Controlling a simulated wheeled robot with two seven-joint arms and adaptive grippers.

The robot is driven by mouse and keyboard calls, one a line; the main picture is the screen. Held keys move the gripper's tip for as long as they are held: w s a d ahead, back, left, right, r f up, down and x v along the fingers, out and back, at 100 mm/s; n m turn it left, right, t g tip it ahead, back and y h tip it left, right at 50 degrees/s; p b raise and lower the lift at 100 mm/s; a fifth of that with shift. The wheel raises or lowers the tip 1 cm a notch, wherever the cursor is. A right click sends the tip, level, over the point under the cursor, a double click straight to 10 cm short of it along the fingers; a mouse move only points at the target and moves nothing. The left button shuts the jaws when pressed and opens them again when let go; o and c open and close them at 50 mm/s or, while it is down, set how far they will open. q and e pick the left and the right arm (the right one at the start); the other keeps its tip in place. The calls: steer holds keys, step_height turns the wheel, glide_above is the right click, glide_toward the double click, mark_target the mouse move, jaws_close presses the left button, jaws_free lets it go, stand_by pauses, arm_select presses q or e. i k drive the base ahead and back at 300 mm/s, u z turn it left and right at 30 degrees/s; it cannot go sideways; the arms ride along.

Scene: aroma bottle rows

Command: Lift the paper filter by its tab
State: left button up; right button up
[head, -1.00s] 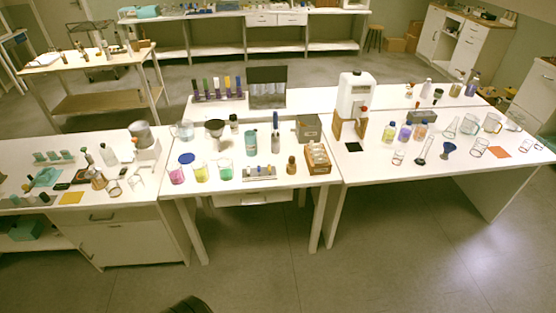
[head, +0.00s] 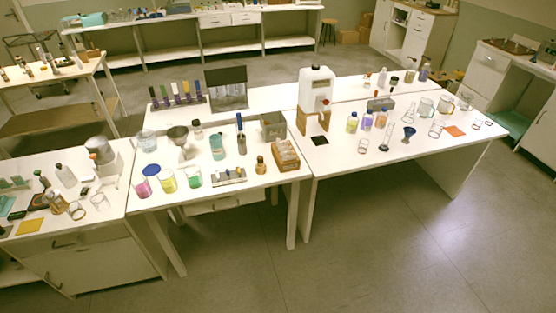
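I cannot make out a paper filter or its tab for certain at this size. A dark-topped cup or funnel (head: 177,135) stands at the back left of the middle table; whether paper sits in it, I cannot tell. A small blue funnel (head: 409,132) stands on the right table among glassware. Neither of my grippers is in view.
The middle table (head: 215,203) holds beakers of pink (head: 143,187), yellow (head: 167,181) and green (head: 193,177) liquid, and a wooden box (head: 285,155). A white canister (head: 316,88) stands at the right table's left end. Floor (head: 400,245) in front is clear.

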mark_target(284, 158)
steer(key=z, duration=1)
steer(key=i, duration=1.85)
steer(key=u, duration=2.55)
